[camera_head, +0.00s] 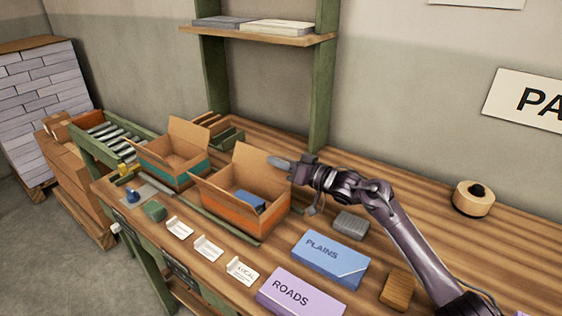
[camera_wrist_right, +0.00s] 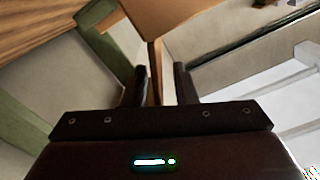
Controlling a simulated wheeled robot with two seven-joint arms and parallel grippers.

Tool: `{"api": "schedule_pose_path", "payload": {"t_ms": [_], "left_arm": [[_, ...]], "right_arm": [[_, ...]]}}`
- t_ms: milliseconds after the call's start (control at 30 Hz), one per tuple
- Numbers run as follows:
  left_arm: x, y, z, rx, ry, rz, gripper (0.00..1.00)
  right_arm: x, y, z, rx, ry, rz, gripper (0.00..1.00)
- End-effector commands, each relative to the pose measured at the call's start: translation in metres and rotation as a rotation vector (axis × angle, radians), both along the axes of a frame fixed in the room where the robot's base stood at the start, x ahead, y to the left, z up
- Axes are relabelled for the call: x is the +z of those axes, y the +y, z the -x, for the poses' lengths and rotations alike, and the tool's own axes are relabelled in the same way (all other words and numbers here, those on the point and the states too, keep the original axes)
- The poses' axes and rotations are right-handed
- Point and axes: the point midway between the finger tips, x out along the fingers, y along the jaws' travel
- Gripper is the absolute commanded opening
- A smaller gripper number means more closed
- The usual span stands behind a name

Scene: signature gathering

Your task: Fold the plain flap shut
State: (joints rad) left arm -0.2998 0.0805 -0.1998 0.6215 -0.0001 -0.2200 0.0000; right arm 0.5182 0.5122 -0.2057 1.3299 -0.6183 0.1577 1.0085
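The cardboard box with the orange band (camera_head: 228,218) stands open on the bench. A blue block (camera_head: 246,199) lies inside it. A plain brown flap (camera_head: 258,166) stands raised along the box's back side. My right gripper (camera_head: 279,162) is at the right edge of this flap. In the right wrist view the gripper (camera_wrist_right: 161,84) has its two dark fingers apart. A thin cardboard edge (camera_wrist_right: 157,62) shows between them, and I see no clear contact with either finger. My left gripper is not in view.
A second open box with a teal band (camera_head: 178,178) stands to the left. A blue PLAINS box (camera_head: 330,258), a purple ROADS box (camera_head: 300,291), a grey block (camera_head: 351,225) and white cards (camera_head: 208,247) lie in front.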

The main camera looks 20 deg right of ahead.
Motion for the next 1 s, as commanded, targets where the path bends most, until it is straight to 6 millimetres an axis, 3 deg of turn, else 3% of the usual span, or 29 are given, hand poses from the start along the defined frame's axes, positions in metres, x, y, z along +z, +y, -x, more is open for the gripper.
{"api": "schedule_pose_path", "payload": {"t_ms": [67,267,667,1000], "left_arm": [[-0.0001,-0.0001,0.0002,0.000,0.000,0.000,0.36],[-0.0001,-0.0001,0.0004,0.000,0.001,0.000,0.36],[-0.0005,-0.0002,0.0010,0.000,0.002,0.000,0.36],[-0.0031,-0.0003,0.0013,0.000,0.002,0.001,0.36]], "right_arm": [[0.0001,-0.0002,0.0001,0.000,0.000,0.000,0.24],[0.0002,-0.0003,0.0003,0.000,0.000,0.000,0.00],[0.0010,0.0011,0.0015,0.000,-0.020,0.026,0.00],[0.0035,0.0090,0.0080,0.000,-0.147,0.188,0.00]]}}
